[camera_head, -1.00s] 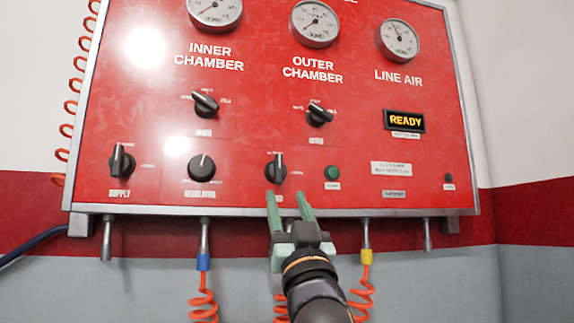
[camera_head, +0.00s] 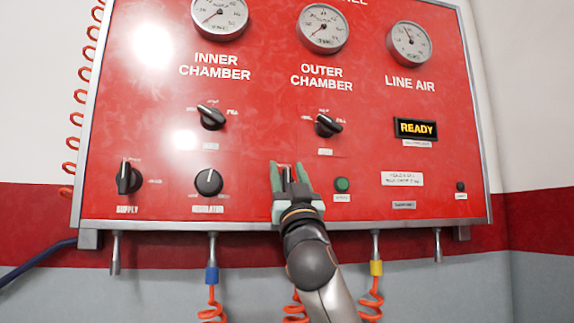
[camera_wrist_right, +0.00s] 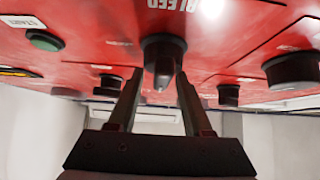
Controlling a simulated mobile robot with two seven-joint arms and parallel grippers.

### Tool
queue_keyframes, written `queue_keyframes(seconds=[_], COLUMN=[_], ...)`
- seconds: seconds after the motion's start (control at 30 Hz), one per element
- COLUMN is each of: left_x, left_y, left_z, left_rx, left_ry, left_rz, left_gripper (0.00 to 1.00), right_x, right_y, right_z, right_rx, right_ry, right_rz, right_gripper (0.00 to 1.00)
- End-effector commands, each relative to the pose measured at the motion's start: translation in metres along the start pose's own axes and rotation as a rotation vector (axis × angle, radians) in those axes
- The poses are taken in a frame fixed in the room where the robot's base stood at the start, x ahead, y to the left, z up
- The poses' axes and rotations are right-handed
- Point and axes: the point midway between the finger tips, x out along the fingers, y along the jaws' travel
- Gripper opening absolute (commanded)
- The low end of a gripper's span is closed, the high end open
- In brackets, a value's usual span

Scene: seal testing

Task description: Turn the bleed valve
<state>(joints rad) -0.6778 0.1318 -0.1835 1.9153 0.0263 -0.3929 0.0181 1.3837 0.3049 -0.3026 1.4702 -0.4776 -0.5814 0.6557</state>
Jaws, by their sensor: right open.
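The bleed valve is a black knob (camera_wrist_right: 162,58) under the upside-down "BLEED" label in the right wrist view. In the head view the knob (camera_head: 288,174) shows only in part between the fingers. My right gripper (camera_head: 290,172) is open, with one finger on each side of the knob. In the right wrist view the gripper (camera_wrist_right: 158,90) has its fingertips near the knob's sides, and I cannot tell whether they touch. The knob's pointer hangs between the fingers. My left gripper is not in view.
The red panel (camera_head: 260,120) carries a supply knob (camera_head: 129,178), a regulator knob (camera_head: 208,182), two selector knobs (camera_head: 211,117) (camera_head: 327,125) above, and a green button (camera_head: 342,184) close right of the gripper. Orange coiled hoses (camera_head: 213,302) hang below. A display (camera_head: 416,128) reads READY.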

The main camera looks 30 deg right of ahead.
Motion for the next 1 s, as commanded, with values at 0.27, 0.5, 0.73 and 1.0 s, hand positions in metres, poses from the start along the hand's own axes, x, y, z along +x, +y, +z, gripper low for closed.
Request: queue_keyframes(seconds=[0.27, 0.5, 0.73, 1.0], left_x=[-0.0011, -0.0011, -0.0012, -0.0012], left_y=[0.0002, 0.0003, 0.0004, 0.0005], left_z=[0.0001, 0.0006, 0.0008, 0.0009], left_rx=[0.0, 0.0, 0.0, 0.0], left_ry=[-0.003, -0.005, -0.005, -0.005], left_rz=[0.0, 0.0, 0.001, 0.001], left_gripper=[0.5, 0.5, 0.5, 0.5], right_x=[0.0043, 0.0041, 0.004, 0.004], right_y=[-0.0003, -0.0002, -0.0001, 0.0], right_z=[0.0004, 0.0003, 0.0003, 0.0004], right_rx=[0.001, 0.001, 0.001, 0.001], right_ry=[-0.001, 0.0, 0.0, -0.001], right_rz=[0.0, 0.0, 0.0, 0.0], right_gripper=[0.5, 0.33, 0.07, 0.0])
